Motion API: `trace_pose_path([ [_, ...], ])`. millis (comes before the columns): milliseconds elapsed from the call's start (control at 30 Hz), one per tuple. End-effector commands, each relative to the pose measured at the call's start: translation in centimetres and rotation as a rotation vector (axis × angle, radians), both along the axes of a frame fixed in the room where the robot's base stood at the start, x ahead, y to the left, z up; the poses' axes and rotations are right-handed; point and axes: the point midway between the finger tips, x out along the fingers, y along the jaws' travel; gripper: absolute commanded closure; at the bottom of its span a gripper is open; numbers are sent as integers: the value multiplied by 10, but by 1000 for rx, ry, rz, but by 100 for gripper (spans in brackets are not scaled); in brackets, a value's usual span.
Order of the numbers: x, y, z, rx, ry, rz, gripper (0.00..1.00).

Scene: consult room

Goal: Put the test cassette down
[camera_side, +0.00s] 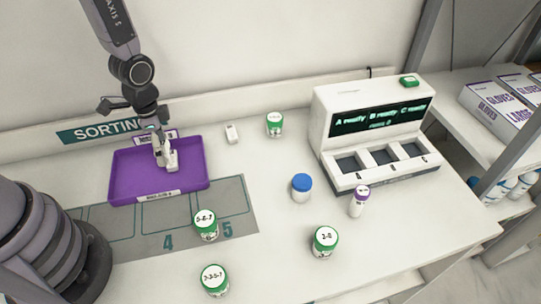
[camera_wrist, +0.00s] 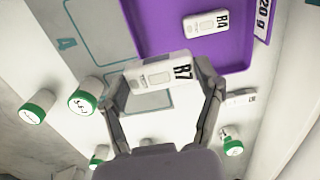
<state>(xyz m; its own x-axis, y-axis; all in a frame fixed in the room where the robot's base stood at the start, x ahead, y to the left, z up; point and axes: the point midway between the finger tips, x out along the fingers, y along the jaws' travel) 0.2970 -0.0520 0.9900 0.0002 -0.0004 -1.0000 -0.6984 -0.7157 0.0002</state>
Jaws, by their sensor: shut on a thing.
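My gripper (camera_side: 161,148) is over the purple tray (camera_side: 128,185), pointing down. In the wrist view my gripper (camera_wrist: 168,78) is shut on a white test cassette marked R7 (camera_wrist: 155,82), one finger at each end. A second white cassette marked R4 (camera_wrist: 206,23) lies flat in the purple tray (camera_wrist: 165,28). In the side view a white cassette shape shows at the fingertips, but I cannot tell R7 from R4 there. The gap between the held cassette and the tray floor cannot be judged.
Another cassette (camera_side: 232,133) lies on the bench right of the tray. Green-lidded jars (camera_side: 206,225) (camera_side: 275,124) (camera_side: 325,242), a blue-capped jar (camera_side: 301,187) and a purple-capped tube (camera_side: 359,201) stand about. A white reader (camera_side: 330,110) stands at right. The tray's left part looks clear.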

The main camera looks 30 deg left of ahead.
Motion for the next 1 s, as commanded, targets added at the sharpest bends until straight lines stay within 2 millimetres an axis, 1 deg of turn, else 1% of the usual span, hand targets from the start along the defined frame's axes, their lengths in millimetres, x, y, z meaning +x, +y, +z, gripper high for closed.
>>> trace_pose_path([
  [33, -6, 19, -5, 1, 5, 10, 56],
  [100, -14, 39, -10, 1, 5, 6, 56],
  [200, -23, 59, -14, 1, 2, -2, 56],
  [300, -29, 68, -22, 1, 4, -8, 56],
  [500, -31, 70, -53, 0, 6, -12, 56],
  [633, -30, 70, -65, 0, 3, -12, 56],
  [800, -31, 69, -90, -1, 5, -12, 56],
  [900, -30, 69, -96, -1, 1, -12, 56],
  [1000, -29, 69, -97, -1, -1, -12, 56],
])
